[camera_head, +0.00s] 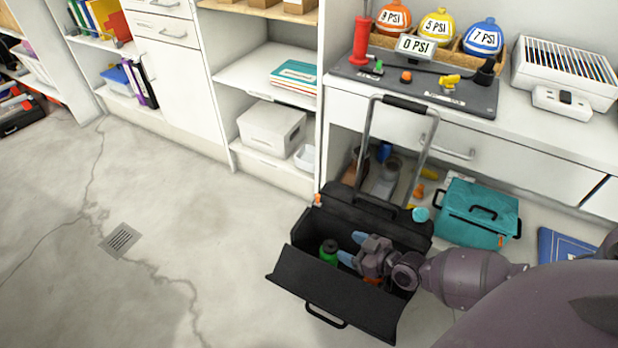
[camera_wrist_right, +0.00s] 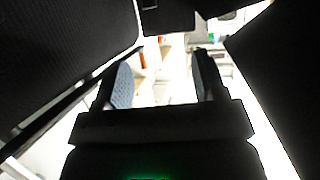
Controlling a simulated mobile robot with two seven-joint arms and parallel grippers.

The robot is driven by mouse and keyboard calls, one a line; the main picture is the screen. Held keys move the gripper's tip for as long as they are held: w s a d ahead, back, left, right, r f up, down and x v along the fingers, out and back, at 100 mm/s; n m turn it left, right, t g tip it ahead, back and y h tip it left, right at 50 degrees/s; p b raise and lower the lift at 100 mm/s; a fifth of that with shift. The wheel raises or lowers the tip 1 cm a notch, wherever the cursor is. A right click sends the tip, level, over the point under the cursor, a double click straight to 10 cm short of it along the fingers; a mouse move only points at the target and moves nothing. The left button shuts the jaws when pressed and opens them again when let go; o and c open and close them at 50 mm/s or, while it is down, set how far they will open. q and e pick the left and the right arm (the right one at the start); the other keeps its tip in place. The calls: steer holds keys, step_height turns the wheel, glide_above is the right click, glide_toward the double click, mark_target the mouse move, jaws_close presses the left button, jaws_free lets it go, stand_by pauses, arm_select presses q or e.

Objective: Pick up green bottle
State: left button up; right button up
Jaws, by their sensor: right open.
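The green bottle (camera_head: 328,252) stands inside the open black toolbox (camera_head: 343,299) on the floor, with its dark cap upward. In the right wrist view only a green patch (camera_wrist_right: 150,178) shows at the bottom edge. My right gripper (camera_head: 350,248) reaches into the toolbox from the right. Its blue-padded fingers are open and point toward the bottle, just to its right. In the right wrist view the open fingers (camera_wrist_right: 160,85) have nothing visible between them. I cannot tell whether a finger touches the bottle. My left gripper is not in view.
The toolbox has a raised pull handle (camera_head: 430,140) and an open front flap. A teal case (camera_head: 478,212) sits on the floor to its right. White cabinets and a counter with a pressure device (camera_head: 415,85) stand behind. The floor to the left is clear, with a drain (camera_head: 120,240).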

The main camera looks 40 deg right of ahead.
mark_target(335, 248)
steer(key=shift+g, duration=0.3)
steer(key=w+f+b, duration=0.1)
steer(key=f, duration=0.1)
steer(key=w+f+b, duration=0.1)
steer(key=w+f, duration=0.1)
steer(key=f, duration=0.1)
steer(key=w+f+b, duration=0.1)
steer(key=w+f, duration=0.1)
steer(key=shift+w+a+f, duration=0.15)
steer(key=shift+a, duration=0.1)
steer(key=shift+w+a, duration=0.15)
steer(key=shift+w, duration=0.45)
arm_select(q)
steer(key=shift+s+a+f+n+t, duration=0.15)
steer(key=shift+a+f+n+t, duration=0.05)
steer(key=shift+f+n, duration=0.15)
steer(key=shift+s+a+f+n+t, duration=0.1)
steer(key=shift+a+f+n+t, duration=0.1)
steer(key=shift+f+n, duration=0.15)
arm_select(e)
steer(key=shift+s, duration=0.1)
steer(key=c, duration=1.2)
